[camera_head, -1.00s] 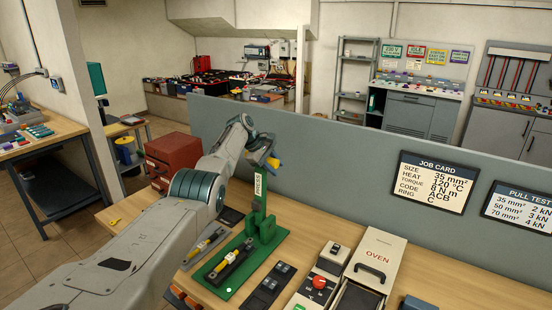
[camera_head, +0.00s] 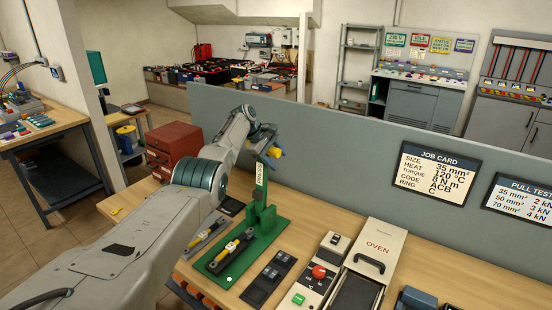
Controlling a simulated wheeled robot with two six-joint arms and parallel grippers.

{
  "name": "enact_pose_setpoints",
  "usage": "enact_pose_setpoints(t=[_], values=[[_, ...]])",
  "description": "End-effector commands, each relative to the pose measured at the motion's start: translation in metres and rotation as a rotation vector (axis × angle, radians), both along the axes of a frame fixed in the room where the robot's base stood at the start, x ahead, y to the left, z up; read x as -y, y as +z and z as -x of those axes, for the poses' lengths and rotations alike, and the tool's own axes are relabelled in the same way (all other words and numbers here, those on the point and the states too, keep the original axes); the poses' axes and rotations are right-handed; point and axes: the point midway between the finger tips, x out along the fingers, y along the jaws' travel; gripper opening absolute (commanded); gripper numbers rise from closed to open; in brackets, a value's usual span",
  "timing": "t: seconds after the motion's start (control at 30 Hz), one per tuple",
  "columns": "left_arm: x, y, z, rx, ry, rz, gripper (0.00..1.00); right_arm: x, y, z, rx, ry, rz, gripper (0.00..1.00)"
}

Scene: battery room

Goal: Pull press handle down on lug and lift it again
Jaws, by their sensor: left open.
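The green press (camera_head: 262,224) stands on the wooden bench, with its base plate reaching toward the front. Its handle (camera_head: 260,185), marked PRESS, stands upright. A dark piece with a yellow band (camera_head: 232,246), perhaps the lug with its cable, lies on the press base. My left gripper (camera_head: 274,150) is at the top of the handle and open. A yellow part shows beside its fingers; whether they touch the handle I cannot tell. My right gripper is out of view.
A grey tray with a yellow-banded tool (camera_head: 208,233) lies left of the press. A dark switch block (camera_head: 270,277), a control box with a red knob (camera_head: 319,271) and the oven (camera_head: 376,245) stand to the right. A grey partition (camera_head: 340,150) rises behind. Red drawers (camera_head: 172,148) stand at the back left.

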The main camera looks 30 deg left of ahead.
Motion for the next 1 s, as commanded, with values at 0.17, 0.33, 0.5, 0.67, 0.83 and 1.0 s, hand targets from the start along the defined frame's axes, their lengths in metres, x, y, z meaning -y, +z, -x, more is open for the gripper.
enact_pose_setpoints(t=[0.17,0.33,0.5,0.67,0.83,1.0], values=[[-0.007,0.012,0.004,0.005,0.002,-0.002,0.52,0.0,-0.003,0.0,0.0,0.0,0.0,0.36],[-0.019,0.033,0.015,0.008,0.001,-0.003,0.52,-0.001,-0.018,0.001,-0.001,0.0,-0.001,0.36],[-0.032,0.062,0.028,0.004,0.0,-0.002,0.52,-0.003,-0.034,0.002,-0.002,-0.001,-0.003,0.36],[-0.04,0.08,0.036,0.001,0.0,-0.001,0.52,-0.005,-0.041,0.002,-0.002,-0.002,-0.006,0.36],[-0.042,0.088,0.039,-0.001,-0.002,-0.001,0.52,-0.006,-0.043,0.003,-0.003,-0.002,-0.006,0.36],[-0.042,0.088,0.039,-0.001,-0.002,-0.001,0.52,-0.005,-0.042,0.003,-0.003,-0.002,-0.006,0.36]])
